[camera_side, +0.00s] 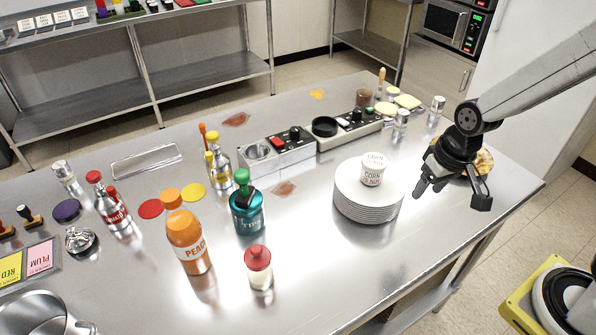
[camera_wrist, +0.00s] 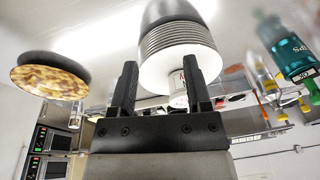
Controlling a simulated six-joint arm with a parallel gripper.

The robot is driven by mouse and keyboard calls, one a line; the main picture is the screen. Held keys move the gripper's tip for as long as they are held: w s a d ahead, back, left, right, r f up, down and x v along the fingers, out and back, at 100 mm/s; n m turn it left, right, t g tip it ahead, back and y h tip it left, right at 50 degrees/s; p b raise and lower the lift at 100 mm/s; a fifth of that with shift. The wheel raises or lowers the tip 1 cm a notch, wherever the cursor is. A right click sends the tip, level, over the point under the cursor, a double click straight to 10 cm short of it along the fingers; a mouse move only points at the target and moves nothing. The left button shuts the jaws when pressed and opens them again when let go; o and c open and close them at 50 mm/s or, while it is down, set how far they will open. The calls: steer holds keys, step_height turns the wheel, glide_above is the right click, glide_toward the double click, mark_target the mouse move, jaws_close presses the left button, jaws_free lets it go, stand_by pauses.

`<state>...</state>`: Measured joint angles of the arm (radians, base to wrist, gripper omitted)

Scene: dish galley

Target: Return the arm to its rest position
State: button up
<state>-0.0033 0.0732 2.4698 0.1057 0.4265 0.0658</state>
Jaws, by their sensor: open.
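My gripper (camera_side: 451,190) is open and empty. It hangs above the right part of the steel table (camera_side: 395,262), to the right of a stack of white plates (camera_side: 367,208). In the wrist view, the two black fingers of my gripper (camera_wrist: 160,90) stand apart with nothing held between them. The plate stack (camera_wrist: 180,52) shows beyond the fingers. A small white cup labelled CORN (camera_side: 373,170) stands on top of the stack. In the wrist view, this cup (camera_wrist: 178,88) is partly hidden behind the right finger.
A brown mottled round item (camera_side: 484,163) lies behind my gripper. An orange PEACH bottle (camera_side: 188,240), a teal bottle (camera_side: 246,212) and a red-capped shaker (camera_side: 259,268) stand left of the plates. Grey control boxes (camera_side: 277,152) stand behind. The table's front right is clear.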

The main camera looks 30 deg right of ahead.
steer(key=shift+s+d+n+t, duration=0.15)
steer(key=shift+s+d+n, duration=0.1)
steer(key=shift+s+n, duration=0.2)
steer(key=shift+s+d+n+t, duration=0.15)
steer(key=shift+s+d+n, duration=0.05)
steer(key=shift+s+n, duration=0.25)
stand_by(0.7)
